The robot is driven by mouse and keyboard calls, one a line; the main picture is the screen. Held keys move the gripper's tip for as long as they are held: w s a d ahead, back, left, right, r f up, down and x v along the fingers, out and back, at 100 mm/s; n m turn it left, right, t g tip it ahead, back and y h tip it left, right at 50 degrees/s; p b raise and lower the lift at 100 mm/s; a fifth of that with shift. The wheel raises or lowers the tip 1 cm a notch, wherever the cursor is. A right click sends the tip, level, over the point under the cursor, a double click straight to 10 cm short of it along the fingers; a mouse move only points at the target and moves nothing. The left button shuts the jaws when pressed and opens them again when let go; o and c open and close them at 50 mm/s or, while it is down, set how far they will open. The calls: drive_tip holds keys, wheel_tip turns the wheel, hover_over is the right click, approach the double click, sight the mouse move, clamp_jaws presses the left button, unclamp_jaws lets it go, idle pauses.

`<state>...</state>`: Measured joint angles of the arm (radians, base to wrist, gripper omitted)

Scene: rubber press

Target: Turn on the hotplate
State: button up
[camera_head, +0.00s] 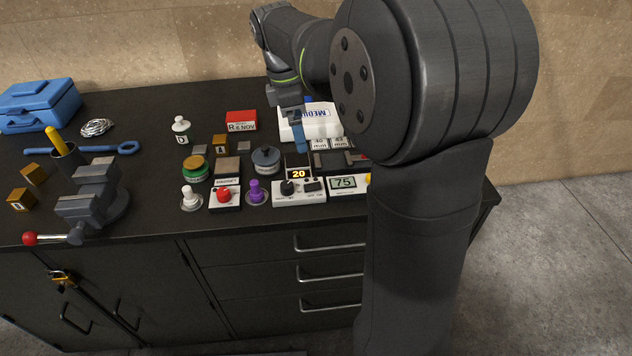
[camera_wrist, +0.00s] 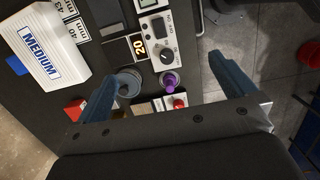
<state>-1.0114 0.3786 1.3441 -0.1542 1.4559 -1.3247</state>
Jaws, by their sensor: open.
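The hotplate appears to be the white control box (camera_head: 300,197) with a glowing "20" display (camera_head: 298,174), a black knob (camera_head: 288,188) and a dark rocker switch (camera_head: 313,185). The wrist view also shows its black knob (camera_wrist: 166,57), dark switch (camera_wrist: 158,31) and "20" display (camera_wrist: 138,46). I cannot tell the switch position. My gripper (camera_head: 300,134) is above the bench, behind the box in the head view. In the wrist view, my gripper (camera_wrist: 163,69) is open and empty, its blue fingers apart, with the knob showing between them.
A purple-topped piece (camera_head: 257,191) and a red button box (camera_head: 224,196) stand left of the control box. A "75" display unit (camera_head: 345,183) is to its right. A white "MEDIUM" box (camera_head: 322,118) lies behind. A vise (camera_head: 92,196) is at the left.

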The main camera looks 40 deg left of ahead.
drive_tip(key=shift+r, duration=0.25)
drive_tip(key=shift+c, duration=0.2)
